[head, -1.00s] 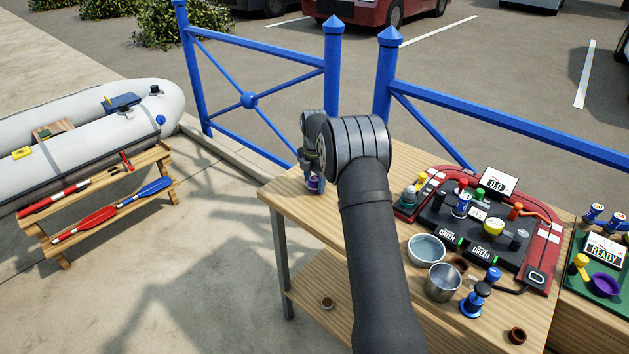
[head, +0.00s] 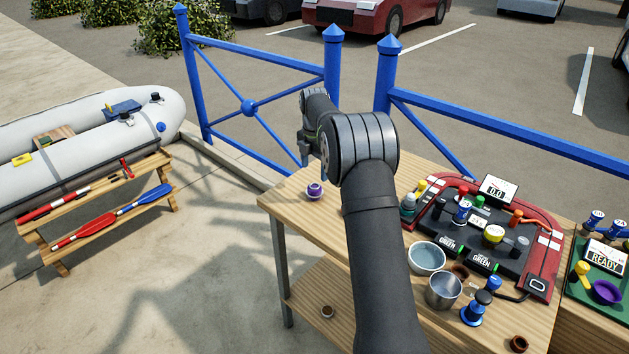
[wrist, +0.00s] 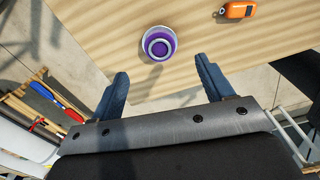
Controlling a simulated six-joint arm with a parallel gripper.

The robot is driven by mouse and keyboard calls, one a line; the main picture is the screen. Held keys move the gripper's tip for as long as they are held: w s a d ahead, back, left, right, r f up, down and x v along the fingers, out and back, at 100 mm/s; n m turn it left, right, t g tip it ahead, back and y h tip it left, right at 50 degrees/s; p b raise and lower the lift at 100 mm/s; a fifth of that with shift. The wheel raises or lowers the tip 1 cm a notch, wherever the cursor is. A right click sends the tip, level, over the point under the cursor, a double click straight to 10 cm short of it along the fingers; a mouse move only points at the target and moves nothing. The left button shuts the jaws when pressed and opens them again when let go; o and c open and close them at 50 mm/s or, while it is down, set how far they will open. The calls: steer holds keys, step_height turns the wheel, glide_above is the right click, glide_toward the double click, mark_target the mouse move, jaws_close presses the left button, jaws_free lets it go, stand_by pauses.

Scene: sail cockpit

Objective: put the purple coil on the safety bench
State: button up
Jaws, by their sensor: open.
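The purple coil (head: 314,190) stands on a pale base near the left end of the wooden table (head: 285,205). In the wrist view the coil (wrist: 158,45) shows from above as purple rings on a whitish disc, resting on the wood beyond my fingertips. My gripper (wrist: 161,67) is open and empty, with its two blue fingers apart and clear of the coil. In the head view my gripper is mostly hidden by my arm. A low wooden bench (head: 150,207) with paddles stands at the left; no label shows which surface is the safety bench.
An orange item (wrist: 238,10) lies near the coil in the wrist view. A red and black console (head: 485,225), a bowl (head: 426,257) and a metal cup (head: 443,289) crowd the table's right side. A blue fence (head: 250,100) runs behind. A grey boat (head: 80,145) is left.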

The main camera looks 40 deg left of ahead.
mark_target(314, 185)
step_height(314, 185, up, 3)
steer(key=shift+r, duration=0.2)
step_height(314, 185, down, 13)
steer(key=shift+r, duration=2.4)
